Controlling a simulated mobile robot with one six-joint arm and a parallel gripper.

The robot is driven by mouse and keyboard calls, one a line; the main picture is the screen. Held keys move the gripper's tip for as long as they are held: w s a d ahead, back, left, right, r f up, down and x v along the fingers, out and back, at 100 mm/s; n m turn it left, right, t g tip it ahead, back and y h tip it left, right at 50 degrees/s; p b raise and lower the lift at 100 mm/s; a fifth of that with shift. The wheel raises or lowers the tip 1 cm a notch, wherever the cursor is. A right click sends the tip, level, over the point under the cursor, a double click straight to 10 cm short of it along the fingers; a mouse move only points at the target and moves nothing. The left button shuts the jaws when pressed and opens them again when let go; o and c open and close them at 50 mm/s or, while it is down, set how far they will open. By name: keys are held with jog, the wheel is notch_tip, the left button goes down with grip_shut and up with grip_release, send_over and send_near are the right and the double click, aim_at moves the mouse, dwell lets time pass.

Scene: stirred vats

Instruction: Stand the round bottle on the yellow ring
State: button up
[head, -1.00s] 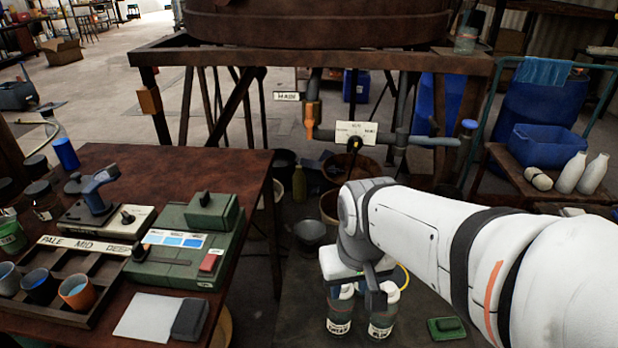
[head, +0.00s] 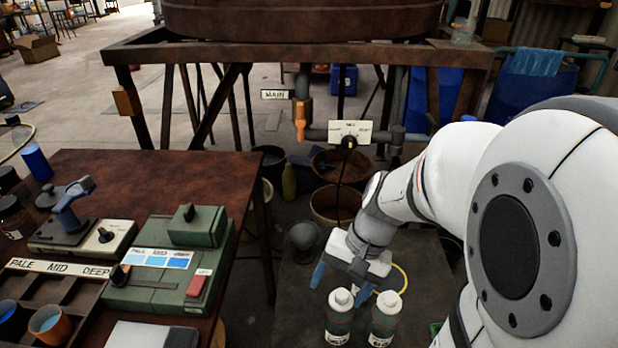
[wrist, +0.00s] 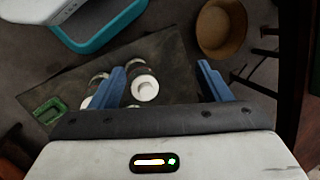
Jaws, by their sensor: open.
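Two bottles with white caps and pale labels stand side by side on the dark low surface in the head view, a left bottle (head: 340,318) and a right bottle (head: 384,320). They look much alike, and I cannot tell which is the round one. Part of the yellow ring (head: 405,279) shows behind the right bottle; the rest is hidden. My gripper (head: 342,281) is open and empty, behind and above the bottles. In the wrist view one white-capped bottle (wrist: 145,88) appears between the blue fingers, close to the left finger; the other is partly hidden by that finger.
The brown table (head: 160,175) at left holds a green box (head: 165,280), a cup rack (head: 60,285) and cups. Brown basins (head: 335,205) and a dark bucket (head: 303,238) stand behind my gripper. A rusty frame (head: 300,50) with pipes crosses the back.

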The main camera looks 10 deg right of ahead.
jog(key=w+d+f+m+t+y, duration=0.1)
jog(key=w+d+f+m+y, duration=0.1)
jog(key=m, duration=0.2)
jog(key=w+d+f+m+t+y, duration=0.2)
jog(key=m, duration=0.2)
jog(key=w+d+f+m+t+y, duration=0.1)
jog(key=w+f+m+y, duration=0.1)
jog(key=m, duration=0.2)
jog(key=shift+w+d+f+t+b, duration=0.25)
jog(key=shift+d+f+t+b, duration=0.05)
jog(key=shift+d+t+b, duration=0.1)
jog(key=w+d+f+m+t+h, duration=0.1)
jog(key=d+f+m+t+h, duration=0.2)
jog(key=d+m, duration=0.35)
jog(key=w+d+f+m+t, duration=0.2)
jog(key=d+f+m+t, duration=0.25)
jog(key=d+m, duration=0.2)
jog(key=shift+n+t, duration=0.25)
jog(key=shift+n, duration=0.15)
jog(key=x, duration=0.3)
jog(key=b+x, duration=0.1)
jog(key=x, duration=0.3)
jog(key=b+x, duration=0.1)
jog(key=x, duration=0.3)
jog(key=shift+w+d+r, duration=0.1)
jog(key=shift+w+r, duration=0.1)
jog(key=shift+w, duration=0.1)
grip_shut()
